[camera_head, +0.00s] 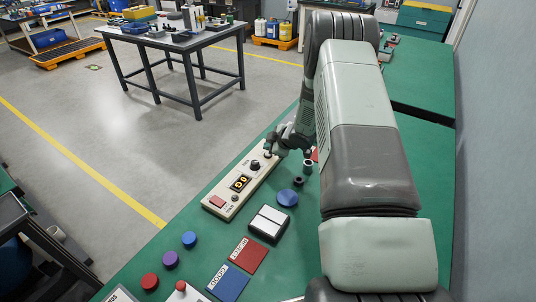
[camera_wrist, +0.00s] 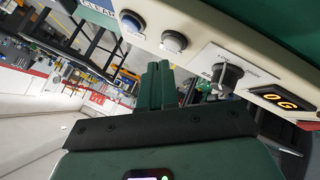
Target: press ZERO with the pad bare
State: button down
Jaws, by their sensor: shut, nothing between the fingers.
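A long beige control panel (camera_head: 222,207) lies on the green bench, with a lit display (camera_head: 240,183), a dark knob (camera_head: 255,165) and a red square. In the wrist view the display (camera_wrist: 280,102) seems to read 0G. I cannot read which is ZERO. My gripper (camera_wrist: 158,68) is shut and empty, its tips close to the pale button; contact is unclear. A black-edged block with two white top plates (camera_head: 268,222), possibly the pad, has nothing on it.
A blue disc (camera_head: 287,197) and small dark cylinders (camera_head: 307,166) stand right of the panel. A blue card (camera_head: 228,282), a red card (camera_head: 247,254) and several coloured round pieces (camera_head: 170,259) lie nearer. My arm covers much of the bench's right side.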

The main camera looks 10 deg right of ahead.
jog(key=shift+r, duration=2.4)
